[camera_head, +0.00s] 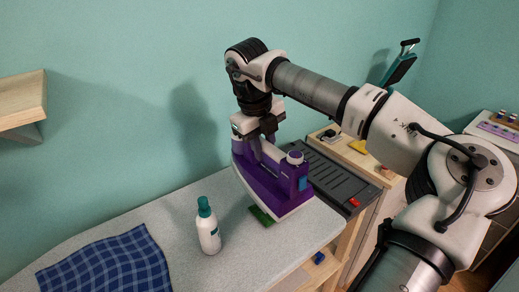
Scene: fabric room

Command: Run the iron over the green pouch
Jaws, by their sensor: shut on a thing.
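A purple iron (264,187) with a pale soleplate edge is at the right part of the grey ironing surface (190,267). My gripper (262,142) is above the iron and shut on its upper part. Part of the green pouch (261,215) shows at the iron's lower left edge. The rest of the pouch is hidden under or behind the iron. I cannot tell whether the soleplate touches the pouch.
A white bottle with a teal cap (208,229) stands left of the iron. A blue checked cloth (110,265) lies at the front left. A dark grey tray (335,178) is behind to the right. A wooden shelf (22,100) juts from the left wall.

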